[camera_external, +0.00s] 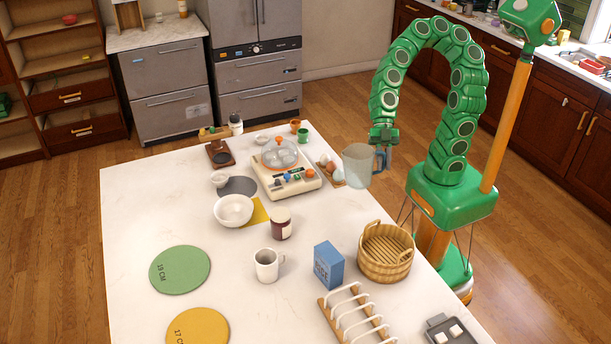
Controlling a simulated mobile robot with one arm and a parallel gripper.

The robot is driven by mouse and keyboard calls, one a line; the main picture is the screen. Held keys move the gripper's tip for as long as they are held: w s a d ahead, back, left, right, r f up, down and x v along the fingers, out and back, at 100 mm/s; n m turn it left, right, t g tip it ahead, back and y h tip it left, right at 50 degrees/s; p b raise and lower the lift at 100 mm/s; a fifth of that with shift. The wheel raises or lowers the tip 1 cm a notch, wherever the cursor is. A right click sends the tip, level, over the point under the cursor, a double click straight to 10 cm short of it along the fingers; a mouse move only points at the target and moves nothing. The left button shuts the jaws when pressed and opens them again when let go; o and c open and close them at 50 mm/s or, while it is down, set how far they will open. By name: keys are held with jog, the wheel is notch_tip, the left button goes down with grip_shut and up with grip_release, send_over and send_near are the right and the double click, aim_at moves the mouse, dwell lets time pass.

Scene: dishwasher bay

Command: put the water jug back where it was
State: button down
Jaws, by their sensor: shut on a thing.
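The water jug (358,168) is a translucent grey-blue vessel, upright, with its handle on the right side. My gripper (384,149) is shut on the jug at its handle side, at the end of my curved green arm. The jug appears held in the air near the right edge of the white table (140,220). Its exact height over the table or floor cannot be told from this one view. The fingertips are small and partly hidden by the handle.
Left of the jug are eggs on a wooden holder (331,176) and a cream appliance with a clear dome (287,177). A wooden basket (387,252), blue box (328,266) and toast rack (354,316) stand nearer. The table's left part has bare room.

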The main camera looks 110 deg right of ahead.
aim_at(367, 179)
jog(key=w+f, duration=0.1)
jog(key=w, duration=0.1)
jog(key=w+a+f, duration=0.1)
jog(key=w, duration=0.1)
jog(key=w+f, duration=0.1)
jog(key=w, duration=0.1)
jog(key=shift+w+a+f, duration=0.1)
jog(key=shift+w+a, duration=0.15)
jog(key=shift+w, duration=0.15)
jog(key=w+f, duration=0.2)
jog(key=f, duration=0.1)
jog(key=w+f, duration=0.1)
jog(key=w, duration=0.1)
jog(key=shift+a+f, duration=0.2)
jog(key=shift+a, duration=0.15)
jog(key=shift+w+a+f, duration=0.1)
jog(key=shift+w+f, duration=0.15)
jog(key=shift+f, duration=0.8)
jog(key=shift+w+f, duration=0.25)
jog(key=shift+f, duration=0.8)
jog(key=c, duration=1.1)
grip_release()
